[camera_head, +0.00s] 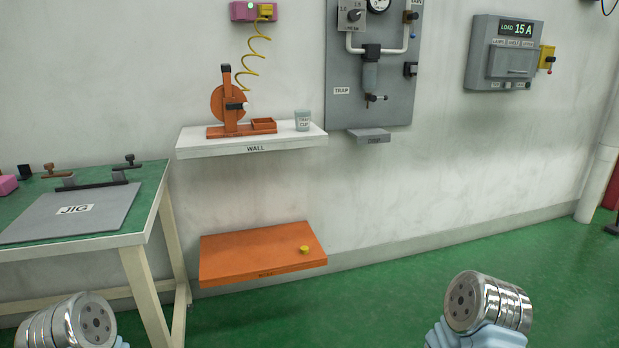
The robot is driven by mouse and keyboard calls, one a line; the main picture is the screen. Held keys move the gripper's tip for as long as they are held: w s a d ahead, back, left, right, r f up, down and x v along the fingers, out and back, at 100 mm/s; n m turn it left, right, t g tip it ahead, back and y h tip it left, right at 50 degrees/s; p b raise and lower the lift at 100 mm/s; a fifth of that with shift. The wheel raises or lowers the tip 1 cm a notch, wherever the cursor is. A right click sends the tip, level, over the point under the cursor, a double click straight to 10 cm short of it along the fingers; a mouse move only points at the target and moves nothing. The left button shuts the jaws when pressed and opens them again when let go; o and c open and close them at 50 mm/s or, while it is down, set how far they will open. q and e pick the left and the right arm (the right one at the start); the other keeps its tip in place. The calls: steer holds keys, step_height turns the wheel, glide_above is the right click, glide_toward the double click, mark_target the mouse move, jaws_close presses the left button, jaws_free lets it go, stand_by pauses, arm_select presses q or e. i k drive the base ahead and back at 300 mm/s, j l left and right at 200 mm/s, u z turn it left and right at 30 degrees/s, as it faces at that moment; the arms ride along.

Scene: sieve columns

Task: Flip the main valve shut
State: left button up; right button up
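A grey wall panel (340,80) hangs at the top, cut off by the upper edge of the view. At its upper right a small valve with a brown lever (410,16) sits on a white pipe, under a label that seems to read MAIN. The lever looks roughly level, but it is too small to tell whether the valve is open or shut. Neither of my grippers shows. Only silver joints of my left and right arms appear at the bottom edge, far from the panel.
A white shelf (185,146) holds an orange device (228,103) and a cup (303,120). An orange shelf (250,254) sits below. A green table (150,185) stands left. A grey load box (480,60) hangs right. The green floor (400,295) is clear ahead.

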mark_target(414, 27)
steer(key=i+j+z, duration=0.1)
steer(key=i+z, duration=0.25)
steer(key=i, duration=0.15)
steer(key=i+j+z, duration=0.2)
steer(key=i+z, duration=0.15)
steer(key=i+j+z, duration=0.3)
steer(key=i, duration=0.25)
steer(key=i+z, duration=0.15)
steer(key=i+l, duration=0.55)
steer(key=i+l+z, duration=0.1)
steer(key=i+l, duration=0.4)
steer(key=l, duration=0.25)
